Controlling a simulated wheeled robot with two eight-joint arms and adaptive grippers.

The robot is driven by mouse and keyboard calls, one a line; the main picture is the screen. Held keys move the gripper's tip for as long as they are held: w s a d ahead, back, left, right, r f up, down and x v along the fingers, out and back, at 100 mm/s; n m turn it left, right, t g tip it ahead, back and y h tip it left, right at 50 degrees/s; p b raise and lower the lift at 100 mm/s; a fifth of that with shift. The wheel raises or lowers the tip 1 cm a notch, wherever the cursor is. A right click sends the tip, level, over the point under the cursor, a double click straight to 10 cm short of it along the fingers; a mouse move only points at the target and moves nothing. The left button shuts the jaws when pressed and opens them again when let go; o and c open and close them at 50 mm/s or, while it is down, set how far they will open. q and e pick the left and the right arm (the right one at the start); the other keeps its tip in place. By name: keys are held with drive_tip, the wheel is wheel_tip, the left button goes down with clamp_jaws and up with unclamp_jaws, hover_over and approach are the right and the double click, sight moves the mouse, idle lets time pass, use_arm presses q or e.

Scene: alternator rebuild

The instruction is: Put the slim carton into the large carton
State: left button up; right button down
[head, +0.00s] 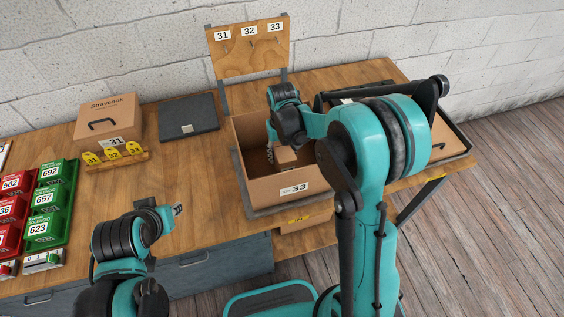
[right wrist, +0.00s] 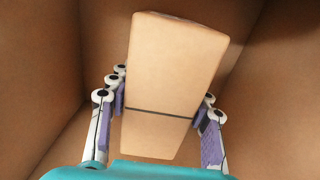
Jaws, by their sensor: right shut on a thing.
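The large carton (head: 272,191) is an open brown box labelled 33 on the workbench. The slim carton (head: 285,155) shows inside it, partly hidden by my right arm. In the right wrist view the slim carton (right wrist: 172,75) is a tan box with a dark line across it, with the large carton's inner walls (right wrist: 40,70) around it. My right gripper (right wrist: 160,125) is shut on the slim carton, one finger on each side. Whether the slim carton touches the floor of the large carton I cannot tell. My left gripper (head: 175,210) is over the bench's front edge, away from both cartons; its jaws are too small to read.
A closed carton (head: 112,122) labelled 31 stands at the back left, with yellow number tags (head: 112,154) before it. A dark flat case (head: 188,118) lies beside it. Green bins (head: 50,200) and red bins stand at the left. A number board (head: 249,45) rises behind the large carton.

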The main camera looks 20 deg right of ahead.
wheel_tip(320, 180, down, 3)
drive_tip(key=shift+f+b, duration=0.2)
drive_tip(key=shift+b, duration=0.25)
drive_tip(key=shift+f, duration=0.1)
drive_tip(key=c, duration=0.7)
unclamp_jaws()
drive_tip(key=shift+f, duration=0.15)
